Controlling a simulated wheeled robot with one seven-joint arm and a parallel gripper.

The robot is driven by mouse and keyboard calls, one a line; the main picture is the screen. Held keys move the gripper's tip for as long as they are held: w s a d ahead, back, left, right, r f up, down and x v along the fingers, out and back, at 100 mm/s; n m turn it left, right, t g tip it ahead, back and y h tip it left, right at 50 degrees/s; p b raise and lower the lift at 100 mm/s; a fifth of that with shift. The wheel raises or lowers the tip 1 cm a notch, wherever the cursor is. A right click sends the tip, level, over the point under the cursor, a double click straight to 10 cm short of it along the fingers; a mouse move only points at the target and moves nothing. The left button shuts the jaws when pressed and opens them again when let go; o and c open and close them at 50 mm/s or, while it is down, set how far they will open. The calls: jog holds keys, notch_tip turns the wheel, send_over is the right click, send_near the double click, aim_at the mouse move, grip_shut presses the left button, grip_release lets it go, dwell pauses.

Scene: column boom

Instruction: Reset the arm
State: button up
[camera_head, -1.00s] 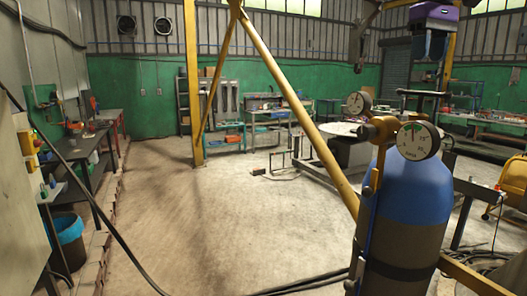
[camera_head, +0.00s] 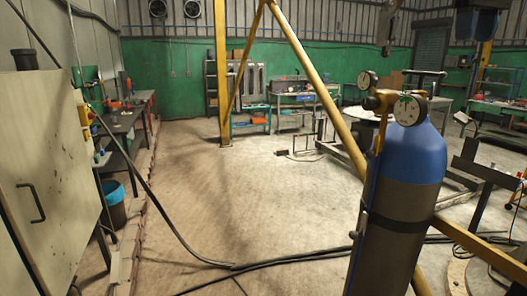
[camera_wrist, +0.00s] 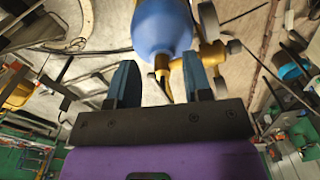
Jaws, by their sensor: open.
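My gripper (camera_wrist: 158,62) shows in the wrist view with its two dark blue fingers spread apart and nothing held between them. In the wrist view a blue gas cylinder (camera_wrist: 162,30) with brass fittings lies beyond the fingertips.
Two pressure gauges (camera_head: 408,110) top the cylinder. A yellow frame (camera_head: 325,95) rises beside it. Black hoses (camera_head: 290,260) cross the floor. A pale cabinet (camera_head: 50,180) stands at left, with a dark bench (camera_head: 125,122) and a blue-lined bin (camera_head: 113,200) beyond. The middle floor is open.

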jog(key=s+a+f+t, duration=0.1)
jog(key=s+a+f, duration=0.3)
jog(key=s+f, duration=0.4)
jog(key=s+a+f+m+t, duration=0.1)
jog(key=s+a+f, duration=0.3)
jog(key=s+f, duration=0.5)
jog(key=s+a+f+t, duration=0.3)
jog(key=s+a+f, duration=0.1)
jog(key=s+f, duration=0.4)
jog(key=shift+s+a+f+m, duration=0.15)
jog(key=shift+s+a+m, duration=0.15)
jog(key=shift+a, duration=0.1)
jog(key=shift+a, duration=0.1)
